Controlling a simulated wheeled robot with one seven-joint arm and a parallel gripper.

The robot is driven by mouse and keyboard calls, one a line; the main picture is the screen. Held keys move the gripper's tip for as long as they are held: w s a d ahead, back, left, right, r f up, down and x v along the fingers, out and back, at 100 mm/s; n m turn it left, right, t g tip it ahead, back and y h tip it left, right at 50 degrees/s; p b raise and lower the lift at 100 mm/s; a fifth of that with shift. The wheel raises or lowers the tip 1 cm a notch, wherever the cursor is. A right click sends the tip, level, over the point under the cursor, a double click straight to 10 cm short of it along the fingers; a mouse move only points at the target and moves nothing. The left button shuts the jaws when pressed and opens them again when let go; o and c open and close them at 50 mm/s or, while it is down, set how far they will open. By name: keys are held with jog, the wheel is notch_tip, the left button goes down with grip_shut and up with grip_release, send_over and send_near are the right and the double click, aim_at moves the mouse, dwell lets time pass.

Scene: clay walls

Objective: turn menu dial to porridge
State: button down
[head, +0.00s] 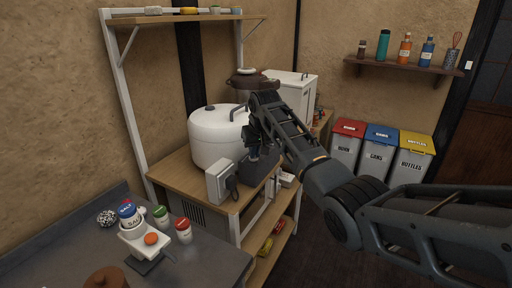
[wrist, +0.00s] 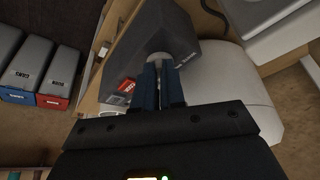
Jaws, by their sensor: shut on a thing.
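A large white rounded cooker (head: 212,145) with a pale lid stands on the wooden worktop. A dark box-like housing (head: 262,168) sits at its front right; it also shows in the wrist view (wrist: 190,42). The menu dial appears as a grey round knob (wrist: 158,58) on that housing. My gripper (wrist: 163,76) is shut on the dial, with the two fingers on either side of it. In the head view my gripper (head: 254,150) hides the dial. The porridge mark and the dial's pointer cannot be read.
A white box with a cable (head: 219,182) sits at the worktop's front edge. A dark pot (head: 246,82) and a white bin (head: 292,92) stand behind. Red, blue and yellow-lidded bins (head: 382,148) stand at right.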

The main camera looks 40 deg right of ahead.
jog(key=shift+m, duration=0.4)
jog(key=c, duration=1.2)
grip_release()
jog(key=shift+r, duration=0.1)
jog(key=v, duration=0.7)
jog(key=shift+a+r+b, duration=0.2)
jog(key=shift+r+b, duration=0.05)
jog(key=shift+b, duration=0.1)
